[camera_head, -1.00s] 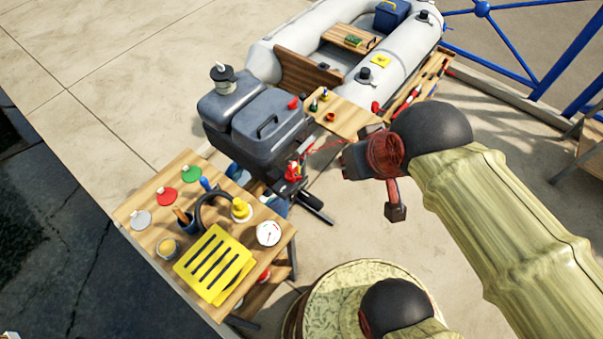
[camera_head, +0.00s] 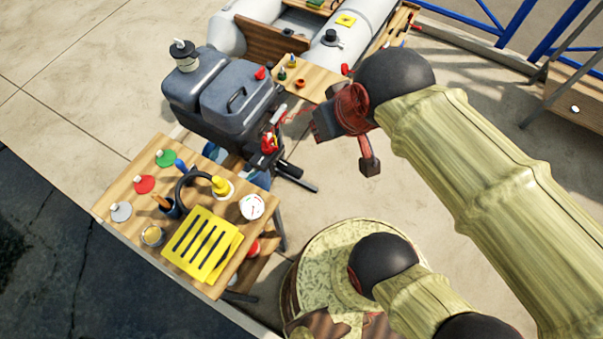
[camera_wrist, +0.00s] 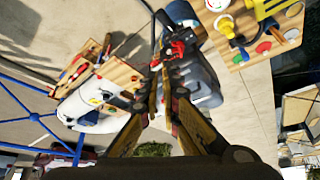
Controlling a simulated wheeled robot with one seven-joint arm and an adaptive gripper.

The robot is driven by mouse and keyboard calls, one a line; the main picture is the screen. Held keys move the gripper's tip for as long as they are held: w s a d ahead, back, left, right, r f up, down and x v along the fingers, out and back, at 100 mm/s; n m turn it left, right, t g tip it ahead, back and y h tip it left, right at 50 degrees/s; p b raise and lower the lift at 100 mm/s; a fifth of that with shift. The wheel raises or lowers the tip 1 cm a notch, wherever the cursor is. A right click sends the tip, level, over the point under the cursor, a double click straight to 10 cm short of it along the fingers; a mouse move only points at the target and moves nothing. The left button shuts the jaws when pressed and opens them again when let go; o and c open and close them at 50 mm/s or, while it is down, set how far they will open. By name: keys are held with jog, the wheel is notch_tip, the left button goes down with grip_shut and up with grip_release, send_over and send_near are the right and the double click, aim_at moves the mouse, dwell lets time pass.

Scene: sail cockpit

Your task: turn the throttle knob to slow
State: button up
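The grey outboard motor (camera_head: 225,95) stands at the end of the inflatable boat, with red parts (camera_head: 269,143) on its front side. I cannot tell which small part is the throttle knob or how it is set. My gripper (camera_head: 314,127) hangs to the right of these red parts, apart from them. In the wrist view, my gripper (camera_wrist: 162,72) shows two fingers with a narrow gap between the tips and nothing held. The red parts (camera_wrist: 174,50) appear just beyond the tips, with the motor (camera_wrist: 203,85) to the right.
A wooden table (camera_head: 112,190) at left carries a yellow slotted plate (camera_head: 203,244), a white dial (camera_head: 252,206) and several coloured pieces. A wooden board (camera_head: 318,84) lies behind my gripper. A round patterned drum top (camera_head: 318,262) stands in front. Concrete floor is open around.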

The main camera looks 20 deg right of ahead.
jog(key=o, duration=0.6)
notch_tip(320, 180, down, 14)
jog(key=s+a+m+g+y+b, duration=0.1)
jog(key=m+g+y+b, duration=0.1)
jog(key=m+g+y, duration=0.1)
jog(key=shift+f+m+g+y, duration=0.25)
jog(key=shift+m+g, duration=0.55)
jog(key=shift+g, duration=0.4)
jog(key=o, duration=0.4)
notch_tip(320, 180, down, 10)
jog(key=a+m+y+b, duration=0.2)
jog(key=m+y+b, duration=0.1)
jog(key=m+y, duration=0.4)
jog(key=shift+w+a+g, duration=0.25)
jog(key=shift+g, duration=0.05)
jog(key=m+t+b, duration=0.4)
jog(key=m+t, duration=1.1)
jog(key=m, duration=0.5)
send_near(297, 173)
jog(key=w+f, duration=0.2)
jog(key=w, duration=0.1)
jog(key=shift+s+a+b+x, duration=0.15)
jog(key=shift+b+x, duration=0.15)
jog(key=shift+x, duration=1.05)
jog(key=shift+s+a+b+x, duration=0.15)
jog(key=shift+b+x, duration=0.15)
jog(key=shift+x, duration=1.05)
jog(key=shift+a+b+x, duration=0.15)
jog(key=shift+b+x, duration=0.15)
jog(key=shift+x, duration=1)
